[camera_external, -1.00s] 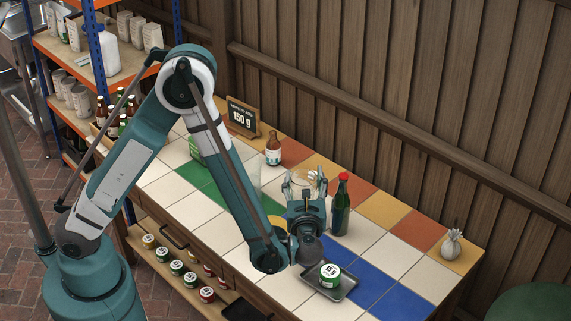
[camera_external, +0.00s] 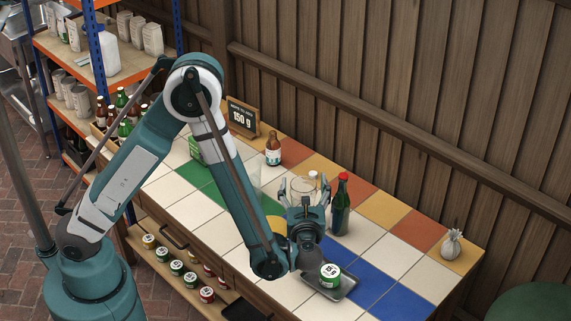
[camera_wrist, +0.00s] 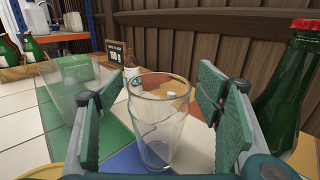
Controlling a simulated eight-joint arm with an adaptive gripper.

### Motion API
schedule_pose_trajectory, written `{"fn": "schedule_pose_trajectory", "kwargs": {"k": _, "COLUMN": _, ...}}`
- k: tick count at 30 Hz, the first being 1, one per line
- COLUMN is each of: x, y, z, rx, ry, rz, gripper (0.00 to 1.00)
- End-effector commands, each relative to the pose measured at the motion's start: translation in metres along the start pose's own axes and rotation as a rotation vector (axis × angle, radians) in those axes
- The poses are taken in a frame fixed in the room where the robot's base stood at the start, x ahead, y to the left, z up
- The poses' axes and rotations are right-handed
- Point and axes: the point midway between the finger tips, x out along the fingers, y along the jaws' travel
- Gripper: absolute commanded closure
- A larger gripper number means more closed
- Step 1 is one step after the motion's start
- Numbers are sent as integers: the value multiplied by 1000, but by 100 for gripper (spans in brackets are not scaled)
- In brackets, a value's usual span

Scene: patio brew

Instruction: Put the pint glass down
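The clear, empty pint glass (camera_wrist: 160,125) stands upright between my fingers in the wrist view, its base near a blue tile. In the external view the glass (camera_external: 300,189) is partly hidden by my gripper. My gripper (camera_external: 304,190) is open around it. In the wrist view a gap shows between the glass and the green finger pads on both sides of my gripper (camera_wrist: 158,112).
A green bottle with a red cap (camera_external: 341,205) stands close on the right. A clear container (camera_wrist: 75,95) stands on the left. A brown bottle (camera_external: 273,149) and a 150 g sign (camera_external: 241,117) are behind. A tray (camera_external: 346,287) holds a green tin (camera_external: 330,275).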

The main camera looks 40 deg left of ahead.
Motion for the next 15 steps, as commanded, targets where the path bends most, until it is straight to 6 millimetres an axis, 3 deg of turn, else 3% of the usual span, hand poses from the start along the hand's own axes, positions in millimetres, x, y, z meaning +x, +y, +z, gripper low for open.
{"fn": "schedule_pose_trajectory", "kwargs": {"k": 15, "x": -7, "y": 0, "z": 4, "rx": 0, "ry": 0, "rz": -1, "gripper": 35}}
